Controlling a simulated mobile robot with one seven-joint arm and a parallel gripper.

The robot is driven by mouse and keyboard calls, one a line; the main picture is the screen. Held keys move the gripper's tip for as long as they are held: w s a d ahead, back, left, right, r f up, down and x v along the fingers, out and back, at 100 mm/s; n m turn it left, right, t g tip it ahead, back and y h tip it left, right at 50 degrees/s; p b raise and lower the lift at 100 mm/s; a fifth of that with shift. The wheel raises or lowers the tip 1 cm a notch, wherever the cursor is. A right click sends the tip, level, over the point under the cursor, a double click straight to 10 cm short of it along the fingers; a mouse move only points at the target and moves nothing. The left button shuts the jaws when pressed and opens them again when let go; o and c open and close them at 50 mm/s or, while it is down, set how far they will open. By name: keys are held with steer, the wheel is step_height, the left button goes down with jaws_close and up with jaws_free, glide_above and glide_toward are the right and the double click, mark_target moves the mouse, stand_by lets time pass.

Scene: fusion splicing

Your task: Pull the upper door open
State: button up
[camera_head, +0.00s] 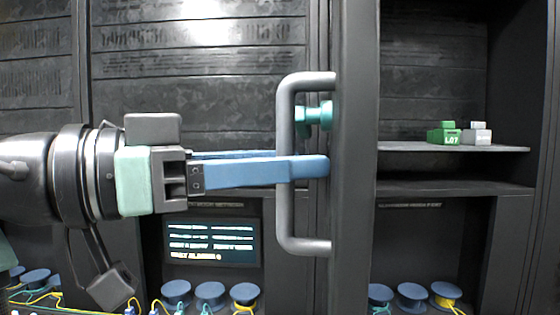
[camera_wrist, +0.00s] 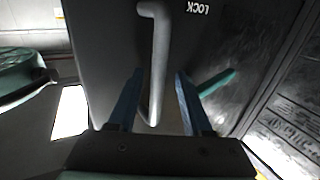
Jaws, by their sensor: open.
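The upper door (camera_head: 355,150) is seen nearly edge-on in the head view, standing out from the cabinet with the compartment to its right exposed. Its grey bar handle (camera_head: 284,215) is on the door's left face; it also shows in the wrist view (camera_wrist: 160,50). A teal latch knob (camera_head: 314,115) sits by the handle. My gripper (camera_head: 318,165) is open, its blue fingers pointing right at mid-handle. The near finger crosses in front of the handle and hides part of it. In the wrist view the handle lies between the fingertips (camera_wrist: 160,72); contact cannot be told.
A green box marked L07 (camera_head: 444,136) and a grey-white box (camera_head: 476,135) stand on the shelf (camera_head: 460,149) at right. Several blue spools with cables stand below, among them one spool (camera_head: 411,293). A dark screen (camera_head: 211,242) is below my gripper.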

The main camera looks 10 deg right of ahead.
steer(key=b+v, duration=0.3)
steer(key=v, duration=1)
steer(key=w+d+f+n+t+y, duration=0.2)
steer(key=w+d+n+t+y, duration=0.15)
steer(key=w+n+t, duration=0.3)
steer(key=w+d+f+n+t+y, duration=0.2)
steer(key=w+f+n+t+y, duration=0.15)
steer(key=w+n+t, duration=0.35)
steer(key=s+r+n+t+y, duration=0.1)
steer(key=s+r+t+y, duration=0.2)
steer(key=s+t+y, duration=0.2)
steer(key=s+r+n+t+y, duration=0.1)
steer(key=s+r+t+y, duration=0.2)
steer(key=s, duration=0.7)
steer(key=t+y, duration=0.2)
steer(key=shift+s+d+y, duration=0.2)
steer(key=shift+s+y, duration=0.05)
steer(key=shift+y, duration=0.05)
